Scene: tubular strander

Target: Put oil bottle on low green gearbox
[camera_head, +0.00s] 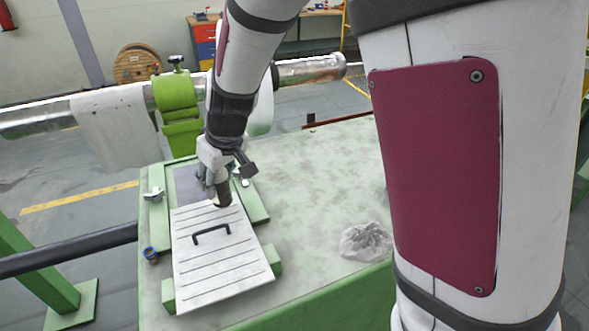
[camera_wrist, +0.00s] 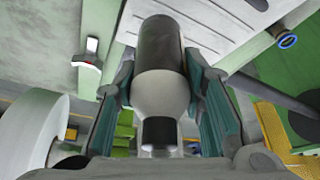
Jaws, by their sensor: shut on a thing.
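The oil bottle has a dark body, a pale shoulder and a black cap; it shows in the wrist view (camera_wrist: 160,50) and in the head view (camera_head: 223,196). My gripper (camera_head: 217,186) is shut on it, with teal finger pads on either side in the wrist view (camera_wrist: 163,95). The bottle is at the far end of a white slatted cover with a black handle (camera_head: 212,262). I cannot tell whether its base touches. The cover lies on a low green body with a pale, worn top (camera_head: 310,190), which looks like the gearbox.
A crumpled clear bag (camera_head: 366,241) lies on the pale top at right. A small blue ring-like item (camera_head: 150,254) lies at the left edge. A bright green clamp (camera_head: 178,108) and a horizontal metal tube (camera_head: 308,70) stand behind. The top's middle is clear.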

